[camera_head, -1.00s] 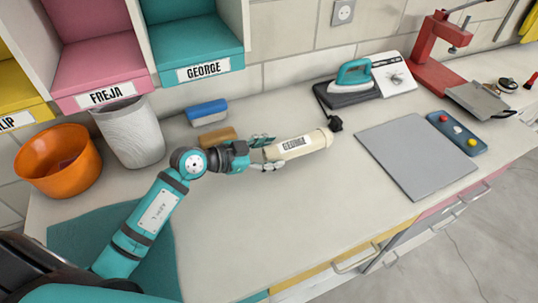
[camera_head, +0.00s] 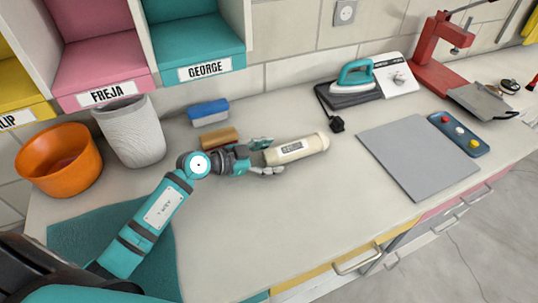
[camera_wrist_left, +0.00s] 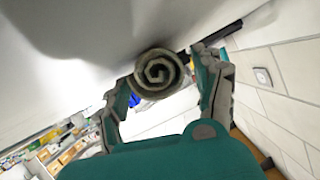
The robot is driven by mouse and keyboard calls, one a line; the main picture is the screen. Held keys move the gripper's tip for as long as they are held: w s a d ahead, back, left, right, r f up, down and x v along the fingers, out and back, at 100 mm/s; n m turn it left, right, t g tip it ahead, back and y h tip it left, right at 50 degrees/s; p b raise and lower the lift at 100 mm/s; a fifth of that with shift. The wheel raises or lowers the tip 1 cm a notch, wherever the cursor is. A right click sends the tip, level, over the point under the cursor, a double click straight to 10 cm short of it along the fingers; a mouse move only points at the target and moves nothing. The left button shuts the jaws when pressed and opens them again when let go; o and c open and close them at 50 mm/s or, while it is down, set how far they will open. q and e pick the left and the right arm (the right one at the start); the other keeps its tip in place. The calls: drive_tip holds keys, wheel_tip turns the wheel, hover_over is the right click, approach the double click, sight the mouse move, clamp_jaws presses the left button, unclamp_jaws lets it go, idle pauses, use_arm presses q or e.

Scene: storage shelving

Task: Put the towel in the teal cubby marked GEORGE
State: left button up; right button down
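The towel (camera_head: 312,145) is a rolled, cream-coloured cylinder with a small name label, lying over the worktop right of the orange sponge-like block. My left gripper (camera_head: 266,158) is at its left end, with one finger on the far side and one on the near side. In the left wrist view the towel's spiral end (camera_wrist_left: 158,73) shows between the spread fingertips (camera_wrist_left: 160,75), with a visible gap at the right finger. The teal cubby marked GEORGE (camera_head: 195,38) is at top left, its floor bare where visible. My right gripper is out of view.
A pink cubby marked FREJA (camera_head: 98,68) adjoins the teal one. Below stand a white bin (camera_head: 130,135) and an orange bowl (camera_head: 58,165). Behind my gripper lie a blue block (camera_head: 208,112) and a brown block (camera_head: 219,138). An iron (camera_head: 356,73) and grey board (camera_head: 415,160) are right.

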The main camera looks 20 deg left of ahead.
use_arm(q)
drive_tip(key=shift+o, duration=0.7)
